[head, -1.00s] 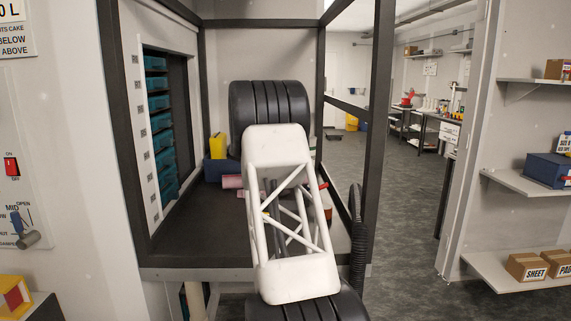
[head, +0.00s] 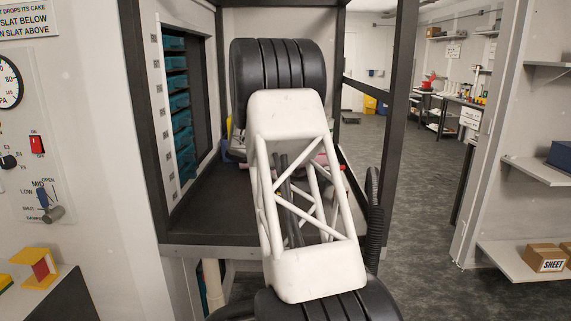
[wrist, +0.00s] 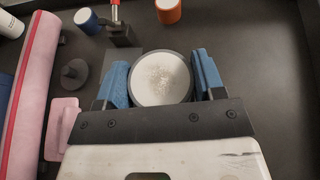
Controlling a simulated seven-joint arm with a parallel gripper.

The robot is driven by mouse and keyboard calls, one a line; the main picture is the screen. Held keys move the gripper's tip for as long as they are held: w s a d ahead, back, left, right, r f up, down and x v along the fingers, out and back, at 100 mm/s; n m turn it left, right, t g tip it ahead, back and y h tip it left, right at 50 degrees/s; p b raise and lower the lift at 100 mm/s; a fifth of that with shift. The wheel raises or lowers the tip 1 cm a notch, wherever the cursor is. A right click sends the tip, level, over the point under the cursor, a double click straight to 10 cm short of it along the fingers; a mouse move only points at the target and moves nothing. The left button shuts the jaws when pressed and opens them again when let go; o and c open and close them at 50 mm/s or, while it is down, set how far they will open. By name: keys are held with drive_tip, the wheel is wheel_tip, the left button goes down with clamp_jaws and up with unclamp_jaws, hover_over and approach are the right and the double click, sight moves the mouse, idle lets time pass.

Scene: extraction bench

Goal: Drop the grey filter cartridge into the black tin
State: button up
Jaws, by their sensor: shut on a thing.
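In the wrist view my gripper (wrist: 163,76) has its blue-padded fingers on either side of a round piece with a dark grey rim and a pale, speckled face, which looks like the grey filter cartridge (wrist: 161,80). The fingers are shut on it. Its height above the dark bench surface is hard to tell. In the head view my arm covers the gripper and the piece. I cannot make out the black tin in either view.
In the wrist view a pink roll (wrist: 32,85) lies left, near a dark knobbed piece (wrist: 75,72) and a pink plate (wrist: 62,128). A dark stand with a red top (wrist: 120,32), a blue-sided cup (wrist: 88,21) and an orange cup (wrist: 168,11) stand beyond. Bench at right looks clear.

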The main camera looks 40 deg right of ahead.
drive_tip(key=shift+f, duration=0.3)
drive_tip(key=shift+f, duration=3.05)
drive_tip(key=shift+f, duration=0.2)
drive_tip(key=o, duration=1)
drive_tip(key=shift+f, duration=0.15)
drive_tip(key=shift+a, duration=0.15)
drive_tip(key=shift+w+a+r, duration=0.25)
drive_tip(key=shift+w+a, duration=0.15)
drive_tip(key=shift+a, duration=0.1)
drive_tip(key=shift+r+v, duration=0.2)
drive_tip(key=shift+v, duration=1.4)
drive_tip(key=shift+r+v, duration=0.15)
drive_tip(key=shift+v, duration=1.5)
drive_tip(key=shift+s+r, duration=0.1)
